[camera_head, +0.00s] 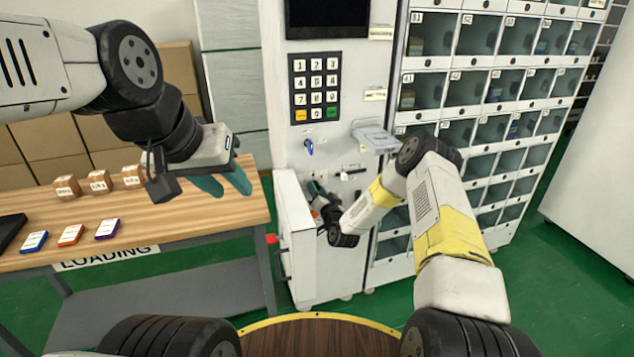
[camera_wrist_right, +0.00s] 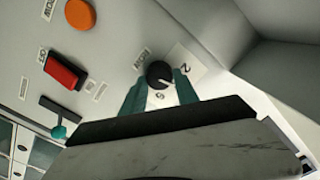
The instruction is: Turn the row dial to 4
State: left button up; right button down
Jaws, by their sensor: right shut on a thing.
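The row dial (camera_wrist_right: 158,72) is a small round black knob with a white pointer mark, set in a pale panel, in the right wrist view. A label beside it appears to read ROW, and white number tags sit around it; the number pointed at is unclear. My right gripper (camera_wrist_right: 160,80) is shut on the dial, one teal finger on each side. In the head view my right gripper (camera_head: 317,190) is at the lower front of the vending machine (camera_head: 345,110), where the dial itself is hidden. My left gripper (camera_head: 222,184) is empty and open above the wooden table.
A red switch (camera_wrist_right: 65,71), an orange button (camera_wrist_right: 80,14) and a black lever with a teal tip (camera_wrist_right: 58,130) are on the same panel. A machine door (camera_head: 295,235) stands open left of my right gripper. Small boxes (camera_head: 100,181) stand on the table (camera_head: 190,215).

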jog(key=shift+f+m, duration=0.1)
jog(key=shift+m, duration=1)
jog(key=c, duration=0.9)
grip_release()
jog(key=shift+c, duration=0.2)
jog(key=v, duration=0.8)
jog(key=shift+w, duration=0.1)
